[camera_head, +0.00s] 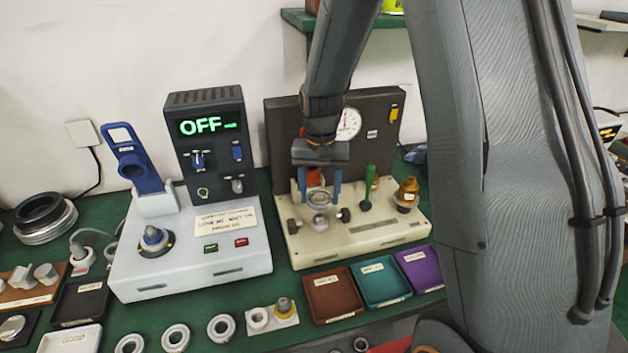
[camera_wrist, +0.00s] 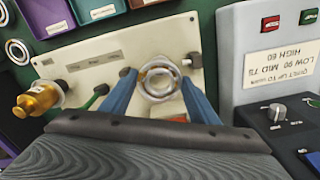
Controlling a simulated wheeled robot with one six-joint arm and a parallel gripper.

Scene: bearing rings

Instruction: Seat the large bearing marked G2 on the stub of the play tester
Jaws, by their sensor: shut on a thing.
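My gripper (camera_head: 320,190) is over the cream base of the play tester (camera_head: 385,232), in front of its dark back panel with a round dial. It is shut on a metal bearing ring (camera_head: 320,199), held between two blue fingers. In the wrist view the bearing (camera_wrist: 160,80) sits between the fingertips of my gripper (camera_wrist: 158,84), with the tester base (camera_wrist: 90,72) behind it. The stub is mostly hidden by the bearing and fingers; I cannot tell whether they touch. No G2 mark is readable on the bearing.
A green-handled lever (camera_head: 368,185) and a brass part (camera_head: 407,192) stand right of the gripper on the tester. The grey machine reading OFF (camera_head: 205,130) is at left. Brown (camera_head: 335,295), teal (camera_head: 381,282) and purple (camera_head: 421,268) trays lie in front; several loose rings lie at front left.

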